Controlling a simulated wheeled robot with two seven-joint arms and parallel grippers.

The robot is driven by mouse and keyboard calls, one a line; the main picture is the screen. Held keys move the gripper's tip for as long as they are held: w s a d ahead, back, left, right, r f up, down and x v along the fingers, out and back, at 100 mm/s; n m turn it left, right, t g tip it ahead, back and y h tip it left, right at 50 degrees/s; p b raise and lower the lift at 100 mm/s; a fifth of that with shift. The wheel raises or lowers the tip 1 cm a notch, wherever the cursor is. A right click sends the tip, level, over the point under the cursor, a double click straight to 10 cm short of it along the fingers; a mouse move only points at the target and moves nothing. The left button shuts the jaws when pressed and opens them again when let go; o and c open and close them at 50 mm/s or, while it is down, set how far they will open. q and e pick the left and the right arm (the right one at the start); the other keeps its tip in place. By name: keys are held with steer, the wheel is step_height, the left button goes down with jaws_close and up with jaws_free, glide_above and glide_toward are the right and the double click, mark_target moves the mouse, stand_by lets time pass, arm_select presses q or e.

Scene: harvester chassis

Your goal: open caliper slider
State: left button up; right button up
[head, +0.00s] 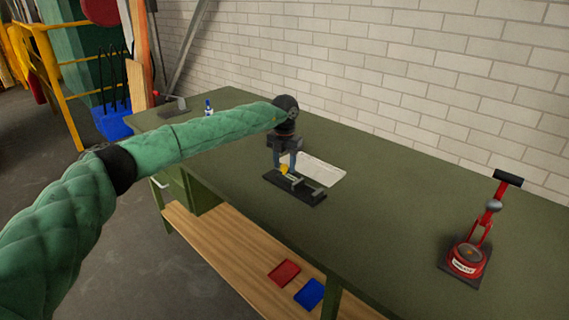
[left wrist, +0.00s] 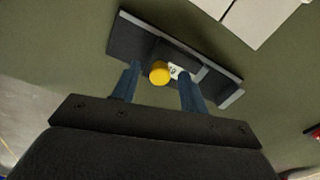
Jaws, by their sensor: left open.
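The caliper is a small grey tool on a dark base plate (head: 309,196) on the green workbench. In the left wrist view its base (left wrist: 130,38) runs diagonally, with a yellow round knob (left wrist: 159,73) and a pale slider piece (left wrist: 179,72) with a dark mark. My left gripper (head: 285,172) points down over the caliper's left end. In the left wrist view its two blue fingers (left wrist: 158,88) are apart, with the yellow knob showing between them. I cannot tell whether the fingers touch the knob. My right gripper is not in view.
White paper sheets (head: 318,170) lie behind the caliper. A red tool with a black handle (head: 468,260) stands at the right. A small blue bottle (head: 208,107) is at the far left. The green bench top (head: 390,220) is clear between caliper and red tool. A brick wall is behind.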

arm_select(q)
steer(key=shift+r, duration=0.15)
steer(key=shift+r, duration=0.25)
steer(key=shift+r+b, duration=0.5)
steer(key=shift+r, duration=0.3)
steer(key=shift+r+b, duration=0.65)
steer(key=shift+r, duration=2.05)
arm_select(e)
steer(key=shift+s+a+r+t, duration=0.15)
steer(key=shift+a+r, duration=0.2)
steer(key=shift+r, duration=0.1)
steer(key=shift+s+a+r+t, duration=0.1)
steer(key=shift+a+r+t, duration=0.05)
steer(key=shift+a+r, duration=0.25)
